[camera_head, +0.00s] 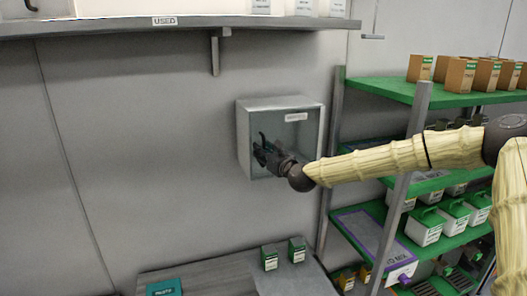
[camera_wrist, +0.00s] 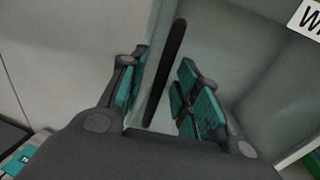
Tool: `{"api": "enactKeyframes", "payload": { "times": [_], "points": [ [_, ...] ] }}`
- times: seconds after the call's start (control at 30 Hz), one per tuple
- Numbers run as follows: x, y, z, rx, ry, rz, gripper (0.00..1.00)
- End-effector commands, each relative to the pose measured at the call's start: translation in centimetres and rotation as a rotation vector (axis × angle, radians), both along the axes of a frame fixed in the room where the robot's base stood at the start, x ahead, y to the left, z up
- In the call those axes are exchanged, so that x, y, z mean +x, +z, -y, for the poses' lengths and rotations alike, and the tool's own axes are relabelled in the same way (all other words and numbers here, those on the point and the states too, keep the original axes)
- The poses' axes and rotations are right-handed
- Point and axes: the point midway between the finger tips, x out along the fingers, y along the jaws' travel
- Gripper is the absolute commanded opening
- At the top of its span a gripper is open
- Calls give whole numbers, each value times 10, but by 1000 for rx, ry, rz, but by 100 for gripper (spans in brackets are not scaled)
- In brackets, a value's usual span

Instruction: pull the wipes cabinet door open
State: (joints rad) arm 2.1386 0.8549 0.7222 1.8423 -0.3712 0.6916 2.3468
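The wipes cabinet (camera_head: 243,135) is a pale grey box on the wall, with a small label high on its front door (camera_head: 306,135). The door looks shut. In the wrist view the door (camera_wrist: 232,62) fills the right side, with part of the label at the top right corner. A dark upright handle bar (camera_wrist: 166,72) runs near the door's left edge. My gripper (camera_head: 262,150) is at the left part of the door. In the wrist view my gripper (camera_wrist: 163,97) is open, its teal-padded fingers on either side of the handle, with gaps visible.
A shelf (camera_head: 110,25) marked USED runs above, with a bracket (camera_head: 215,55). A green-shelved rack (camera_head: 385,88) with boxes stands close to the right. Below is a grey bench (camera_head: 225,275) with small green-topped containers (camera_head: 269,258). The wall left of the cabinet is clear.

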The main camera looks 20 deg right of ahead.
Motion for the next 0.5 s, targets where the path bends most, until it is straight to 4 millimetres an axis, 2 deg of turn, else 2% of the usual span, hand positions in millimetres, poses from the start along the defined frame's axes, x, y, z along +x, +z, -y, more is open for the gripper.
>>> {"api": "enactKeyframes", "payload": {
  "times": [0.03,0.2,0.5],
  "points": [
    [0,0,0,0,0,0,30],
    [0,0,0,0,0,0,0],
    [-1,0,1,0,0,0,0]
  ]
}}
